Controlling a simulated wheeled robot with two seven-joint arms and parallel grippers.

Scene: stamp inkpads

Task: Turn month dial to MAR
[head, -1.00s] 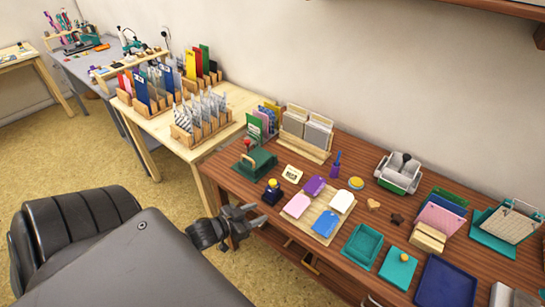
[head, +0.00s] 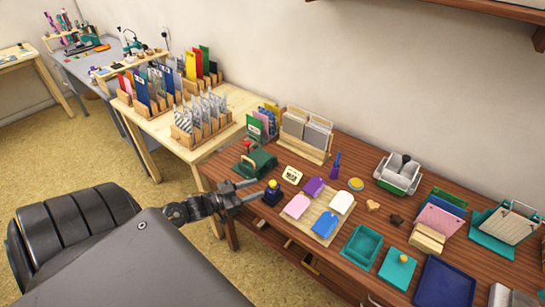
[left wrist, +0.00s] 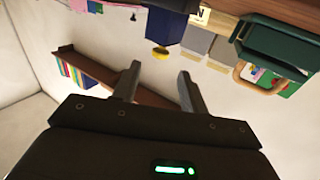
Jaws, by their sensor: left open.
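A small dark blue stamp (head: 272,196) with a yellow knob (head: 272,183) stands upright near the front left edge of the brown table. I take it for the one with the month dial; no month lettering can be read. My left gripper (head: 261,189) is open and empty, with its fingertips just left of the stamp and pointing at it. In the left wrist view the picture is upside down; the blue stamp (left wrist: 170,26) and its yellow knob (left wrist: 160,53) show beyond the open fingers (left wrist: 158,72). My right gripper is not in view.
A green press with a handle (head: 258,163) stands just behind the gripper. A small lettered card (head: 292,175) is behind the stamp. A wooden board (head: 325,225) with coloured inkpads lies to its right. The table's front edge (head: 240,215) runs below the gripper.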

